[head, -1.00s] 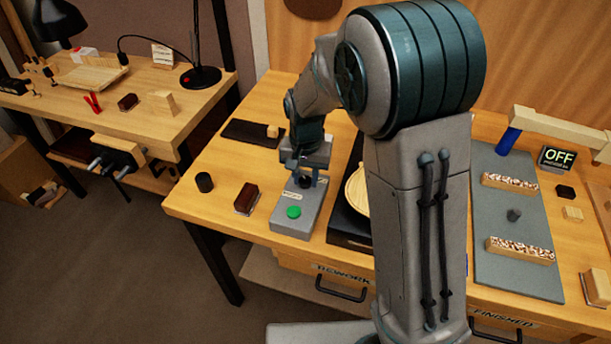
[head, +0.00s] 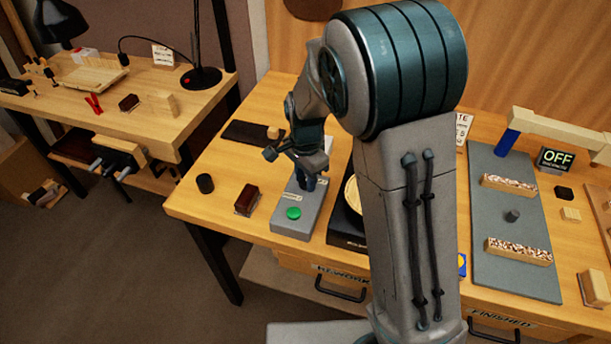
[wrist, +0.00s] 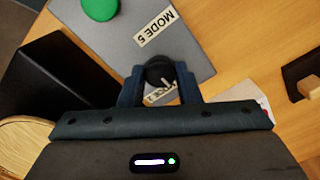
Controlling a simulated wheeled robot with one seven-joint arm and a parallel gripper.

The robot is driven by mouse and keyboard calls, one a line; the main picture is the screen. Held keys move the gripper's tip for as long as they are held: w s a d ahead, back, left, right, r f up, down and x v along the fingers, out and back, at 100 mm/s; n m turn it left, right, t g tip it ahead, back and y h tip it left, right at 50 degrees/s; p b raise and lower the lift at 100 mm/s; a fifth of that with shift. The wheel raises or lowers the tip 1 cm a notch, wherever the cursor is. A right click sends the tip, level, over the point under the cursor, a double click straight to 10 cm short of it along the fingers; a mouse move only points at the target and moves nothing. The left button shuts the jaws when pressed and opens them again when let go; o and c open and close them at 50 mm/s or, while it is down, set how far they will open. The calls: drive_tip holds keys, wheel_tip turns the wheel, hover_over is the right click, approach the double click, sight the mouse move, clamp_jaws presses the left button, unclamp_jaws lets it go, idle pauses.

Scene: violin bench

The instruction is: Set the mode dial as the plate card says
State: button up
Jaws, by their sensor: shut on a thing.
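The grey control box (head: 292,226) stands on the bench with a green button (head: 294,213) at its near end. My gripper (head: 307,182) is over the far part of this box. In the wrist view, my gripper (wrist: 159,88) points down with its fingers on either side of the dark round mode dial (wrist: 158,70), shut on it. A light pointer mark shows on the dial. A label reading "MODE 5" (wrist: 157,25) lies beside it. A second label is partly hidden between the fingers. The white plate card (head: 461,133) is mostly hidden behind my arm; its full text cannot be read.
A black block (head: 205,183) and a brown brush-like block (head: 247,199) stand left of the box. A black tray with a round wooden plate (head: 351,194) stands close on its right. A grey mat (head: 500,250) with speckled bars lies further right.

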sight(305, 181)
idle(0.5)
drive_tip(key=o, duration=1)
drive_tip(key=shift+c, duration=0.2)
wheel_tip(305, 181, up, 14)
drive_tip(key=shift+f, duration=0.1)
drive_tip(key=s+d+n+t, duration=0.1)
drive_tip(key=s+d+n, duration=0.4)
drive_tip(key=s, duration=0.4)
drive_tip(key=s+d+n+t, duration=0.2)
drive_tip(key=s+d+n, duration=0.3)
drive_tip(key=s+d, duration=0.3)
drive_tip(key=shift+s+f+n, duration=0.25)
drive_tip(key=shift+s+n, duration=0.05)
drive_tip(key=shift+s, duration=0.75)
